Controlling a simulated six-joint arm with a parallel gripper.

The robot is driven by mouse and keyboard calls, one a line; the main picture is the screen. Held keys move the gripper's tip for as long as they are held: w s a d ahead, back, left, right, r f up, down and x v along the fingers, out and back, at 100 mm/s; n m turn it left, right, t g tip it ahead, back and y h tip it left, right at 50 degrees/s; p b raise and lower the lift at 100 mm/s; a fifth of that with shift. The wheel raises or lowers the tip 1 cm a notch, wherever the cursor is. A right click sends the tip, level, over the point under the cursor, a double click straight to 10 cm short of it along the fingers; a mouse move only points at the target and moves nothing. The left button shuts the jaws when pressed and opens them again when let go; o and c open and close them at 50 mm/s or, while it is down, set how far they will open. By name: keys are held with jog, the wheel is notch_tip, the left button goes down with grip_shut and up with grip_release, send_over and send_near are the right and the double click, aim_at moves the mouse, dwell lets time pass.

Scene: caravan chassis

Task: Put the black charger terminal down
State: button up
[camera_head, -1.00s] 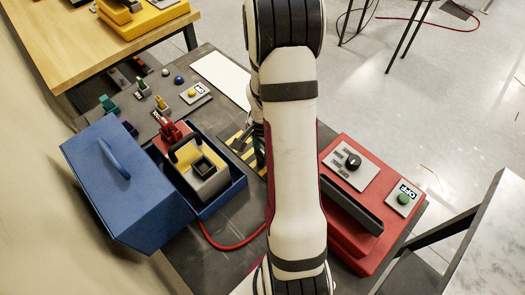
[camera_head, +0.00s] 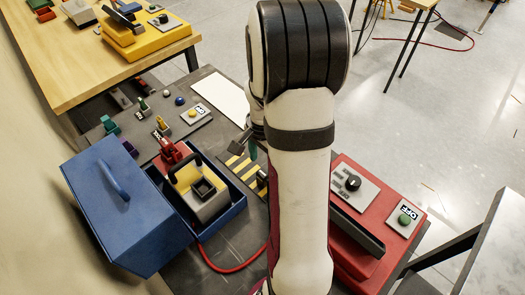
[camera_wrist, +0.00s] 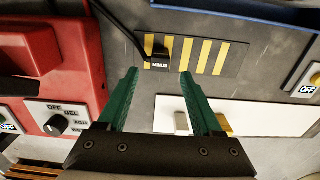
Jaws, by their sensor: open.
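The black charger terminal (camera_wrist: 160,60), labelled MINUS, lies on the yellow-and-black striped plate (camera_wrist: 218,57) in the wrist view. A black cable (camera_wrist: 115,25) runs to it from the upper left. My gripper (camera_wrist: 159,72) is open, with its two green fingers apart and nothing between them. The terminal shows just beyond the fingertips, between their lines; I cannot tell the height gap. In the head view, my arm hides part of the striped plate (camera_head: 238,163) and most of the gripper.
The red charger (camera_wrist: 75,70) with its dial is left of the gripper in the wrist view. A white panel (camera_wrist: 275,118) lies behind the fingers. In the head view, a blue tray (camera_head: 233,212) holds a battery (camera_head: 212,205) with a red clamp (camera_head: 172,153), beside a blue lid (camera_head: 120,215).

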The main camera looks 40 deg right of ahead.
notch_tip(320, 180, up, 6)
jog(key=s+a+r+n, duration=0.2)
jog(key=a+r+n, duration=0.1)
jog(key=a, duration=0.5)
jog(key=s+a+r+n, duration=0.3)
jog(key=a+n, duration=0.1)
jog(key=a, duration=0.3)
jog(key=s+a+n+y, duration=0.1)
jog(key=s+a+n, duration=0.4)
jog(key=s+a, duration=0.4)
jog(key=shift+r+y, duration=0.3)
jog(key=shift+y, duration=0.1)
